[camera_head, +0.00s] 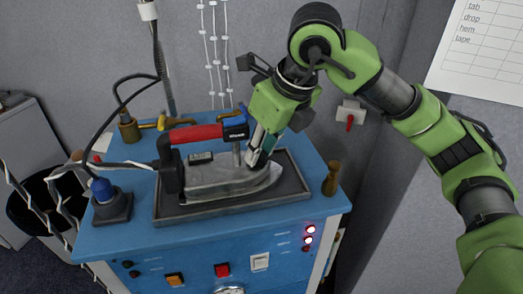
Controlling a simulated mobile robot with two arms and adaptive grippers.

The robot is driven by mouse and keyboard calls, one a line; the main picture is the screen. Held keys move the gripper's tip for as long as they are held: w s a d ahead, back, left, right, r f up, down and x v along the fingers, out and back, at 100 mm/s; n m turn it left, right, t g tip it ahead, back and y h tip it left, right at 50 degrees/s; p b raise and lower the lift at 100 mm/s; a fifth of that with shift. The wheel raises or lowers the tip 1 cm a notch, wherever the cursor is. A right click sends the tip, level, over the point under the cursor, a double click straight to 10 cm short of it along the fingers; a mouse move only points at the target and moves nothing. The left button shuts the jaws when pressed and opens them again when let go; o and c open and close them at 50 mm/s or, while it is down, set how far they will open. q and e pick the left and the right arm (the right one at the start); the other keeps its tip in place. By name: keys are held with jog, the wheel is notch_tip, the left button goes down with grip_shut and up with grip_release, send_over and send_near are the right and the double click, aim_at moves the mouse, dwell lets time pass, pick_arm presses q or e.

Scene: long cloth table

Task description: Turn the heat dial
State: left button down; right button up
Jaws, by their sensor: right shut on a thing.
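An iron (222,180) with a red and black handle (195,134) rests on a dark tray (170,214) on a blue cabinet. My right gripper (256,160) reaches down from the upper right, its fingertips at the top of the iron's body, just right of the handle's front post. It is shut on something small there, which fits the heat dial. The fingers hide the dial, so its setting cannot be read. My left gripper is out of view.
A brass-coloured peg (331,179) stands right of the tray. A blue-capped fitting (103,190) and a cable are at left. The cabinet front has an orange switch (175,280), a red switch (222,270), a white switch (260,262) and lit red lamps (309,234).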

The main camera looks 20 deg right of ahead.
dwell(0.3)
jog(key=o, duration=1.1)
jog(key=shift+r, duration=0.15)
jog(key=v, duration=1.1)
jog(key=shift+s+r, duration=0.2)
jog(key=shift+r, duration=0.15)
jog(key=shift+d, duration=0.1)
